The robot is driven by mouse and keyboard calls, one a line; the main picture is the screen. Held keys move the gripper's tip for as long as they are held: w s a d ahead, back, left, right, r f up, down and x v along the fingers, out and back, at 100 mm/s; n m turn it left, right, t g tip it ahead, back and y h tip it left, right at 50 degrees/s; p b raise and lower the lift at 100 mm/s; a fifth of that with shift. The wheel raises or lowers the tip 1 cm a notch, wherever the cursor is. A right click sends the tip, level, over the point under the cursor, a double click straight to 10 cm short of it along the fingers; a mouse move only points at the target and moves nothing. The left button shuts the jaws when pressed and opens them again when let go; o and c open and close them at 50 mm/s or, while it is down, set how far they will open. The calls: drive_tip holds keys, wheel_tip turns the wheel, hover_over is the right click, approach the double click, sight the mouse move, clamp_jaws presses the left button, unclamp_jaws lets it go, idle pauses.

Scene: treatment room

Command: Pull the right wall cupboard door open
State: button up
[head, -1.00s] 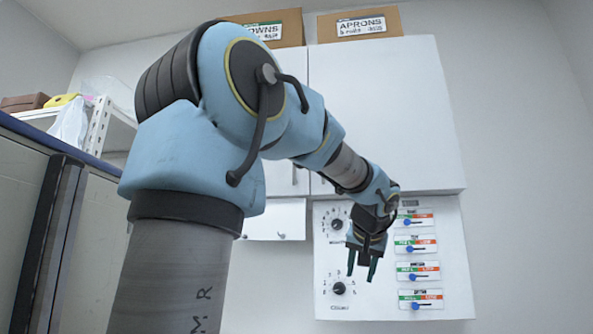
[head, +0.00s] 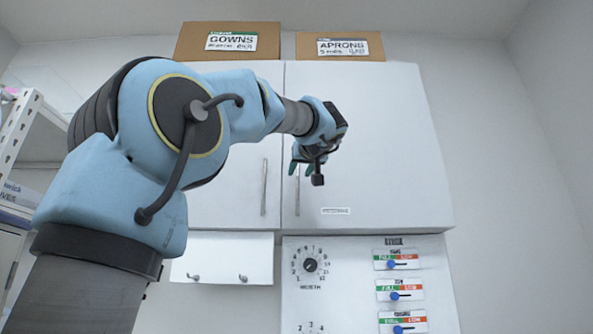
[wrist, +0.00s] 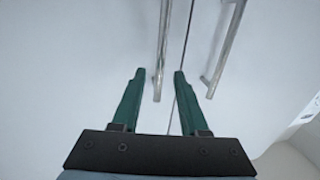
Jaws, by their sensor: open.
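The right wall cupboard door (head: 385,140) is a plain white panel and looks closed. Its vertical metal bar handle (head: 297,195) is near its left edge. My gripper (head: 302,168) is in front of the upper part of this handle. In the wrist view, which seems upside down, my open gripper (wrist: 159,72) has one green finger on each side of a bar handle (wrist: 163,40), apparently the right door's. The handle's end shows between the fingers. I cannot tell how deep it sits between them, and no contact is clear.
The closed left door (head: 235,200) has its own handle (head: 264,187) close by, across the seam. A control panel (head: 350,270) and a hook rail (head: 222,258) are below. Gowns (head: 228,41) and aprons (head: 340,46) boxes stand on top. Free wall is at the right.

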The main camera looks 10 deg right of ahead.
sight(298, 174)
drive_tip(key=shift+w+p, duration=0.65)
drive_tip(key=shift+w, duration=1.3)
drive_tip(key=shift+c, duration=0.3)
clamp_jaws()
